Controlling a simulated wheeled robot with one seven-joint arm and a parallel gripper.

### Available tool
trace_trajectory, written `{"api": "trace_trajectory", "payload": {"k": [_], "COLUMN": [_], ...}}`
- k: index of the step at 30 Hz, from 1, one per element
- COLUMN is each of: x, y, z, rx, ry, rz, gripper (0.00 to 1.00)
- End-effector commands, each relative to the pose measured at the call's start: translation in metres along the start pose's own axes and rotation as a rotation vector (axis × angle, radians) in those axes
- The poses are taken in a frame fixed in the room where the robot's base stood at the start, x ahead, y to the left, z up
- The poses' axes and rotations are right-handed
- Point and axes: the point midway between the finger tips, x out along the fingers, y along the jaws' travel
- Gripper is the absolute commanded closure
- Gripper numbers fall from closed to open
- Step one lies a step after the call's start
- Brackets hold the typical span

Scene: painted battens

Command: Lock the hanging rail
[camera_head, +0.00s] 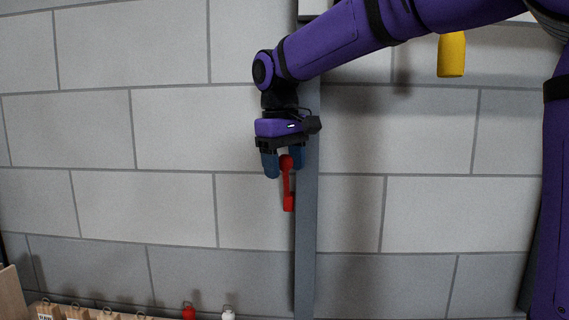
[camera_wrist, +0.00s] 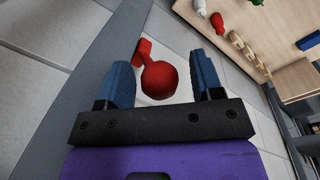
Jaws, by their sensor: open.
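A red lever (camera_head: 288,192) with a rounded end hangs down beside a grey vertical post (camera_head: 307,235) on the block wall. The lever's round red end shows large in the wrist view (camera_wrist: 159,80), with a smaller red part behind it. My gripper (camera_head: 284,172) points down over the lever's upper end. In the wrist view my gripper's blue fingers (camera_wrist: 164,82) are open on either side of the round end, with visible gaps. The gripper hides part of the lever's top. I cannot make out the hanging rail itself with certainty.
A yellow object (camera_head: 452,55) hangs at the upper right under my arm. Along the bottom are wooden blocks with rings (camera_head: 75,312), a red item (camera_head: 189,312) and a white item (camera_head: 228,313). The wall left of the gripper is clear.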

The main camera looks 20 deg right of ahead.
Motion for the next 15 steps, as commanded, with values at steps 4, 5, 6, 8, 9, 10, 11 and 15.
{"api": "trace_trajectory", "payload": {"k": [4,5,6,8,9,10,11,15], "x": [-0.0002,-0.0002,-0.0003,-0.0003,-0.0003,-0.0004,-0.0004,-0.0002], "y": [0.0,0.0,-0.0001,-0.0001,-0.0001,-0.0001,-0.0001,-0.0006], "z": [0.0,0.0,0.0,0.0,0.0,0.0,0.0,0.0004], "rx": [0.0,0.0,0.0,0.0,0.0,0.0,0.0,0.0], "ry": [0.0,0.0,0.0,0.0,0.0,0.0,0.0,0.003], "rz": [0.0,0.0,0.0,0.0,0.0,0.0,0.0,0.003], "gripper": [0.53,0.6,0.7,0.83,0.92,0.99,1.0,1.0]}}
